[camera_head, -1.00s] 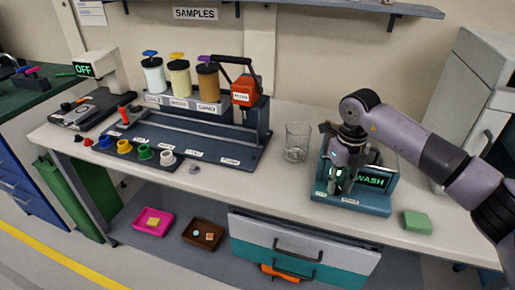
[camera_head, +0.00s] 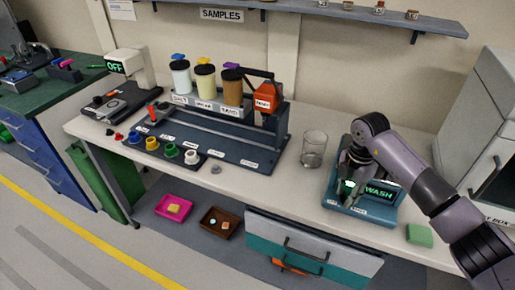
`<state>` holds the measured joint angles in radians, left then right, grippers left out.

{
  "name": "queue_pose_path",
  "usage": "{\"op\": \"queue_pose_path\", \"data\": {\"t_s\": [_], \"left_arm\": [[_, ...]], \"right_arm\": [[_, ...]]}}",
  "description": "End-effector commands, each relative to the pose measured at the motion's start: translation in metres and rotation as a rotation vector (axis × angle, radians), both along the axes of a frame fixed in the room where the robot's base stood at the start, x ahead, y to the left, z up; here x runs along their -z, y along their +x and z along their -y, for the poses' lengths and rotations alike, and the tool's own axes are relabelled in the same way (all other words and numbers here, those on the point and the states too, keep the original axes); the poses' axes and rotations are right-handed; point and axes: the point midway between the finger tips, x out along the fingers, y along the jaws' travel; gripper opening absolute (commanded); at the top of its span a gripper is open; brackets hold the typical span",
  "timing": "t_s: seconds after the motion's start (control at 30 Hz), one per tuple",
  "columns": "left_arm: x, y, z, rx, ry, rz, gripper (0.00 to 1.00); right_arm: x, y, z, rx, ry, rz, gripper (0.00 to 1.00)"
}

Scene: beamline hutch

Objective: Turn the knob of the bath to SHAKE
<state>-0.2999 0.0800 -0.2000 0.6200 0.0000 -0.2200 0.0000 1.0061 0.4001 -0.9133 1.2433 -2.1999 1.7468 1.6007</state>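The bath (camera_head: 374,212) is a small teal box at the right of the bench, with a lit green display (camera_head: 379,192) reading WASH. My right gripper (camera_head: 347,187) points down at the left part of the bath, left of the display. Its fingers cover the place where a bright pale-green spot shows. The knob cannot be made out behind the fingers, and I cannot tell whether they are closed on it. My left gripper is not in view.
A clear glass beaker (camera_head: 313,150) stands just left of the bath. A green sponge-like block (camera_head: 419,235) lies to its right. A dark rack (camera_head: 235,148) with jars and coloured knobs fills the bench's middle. A grey cabinet (camera_head: 492,125) stands at the far right.

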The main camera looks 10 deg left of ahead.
Motion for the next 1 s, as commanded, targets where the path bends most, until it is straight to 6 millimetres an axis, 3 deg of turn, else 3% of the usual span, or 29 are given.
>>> {"op": "queue_pose_path", "data": {"t_s": [0.57,0.83,1.0], "left_arm": [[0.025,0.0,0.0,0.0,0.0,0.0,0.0],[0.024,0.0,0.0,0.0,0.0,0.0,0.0],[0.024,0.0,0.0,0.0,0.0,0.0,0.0]], "right_arm": [[-0.119,0.001,0.0,-0.011,0.001,0.007,0.28],[-0.176,0.001,0.001,-0.01,-0.003,0.007,0.28],[-0.158,-0.002,-0.03,-0.095,0.104,0.012,0.28]]}}
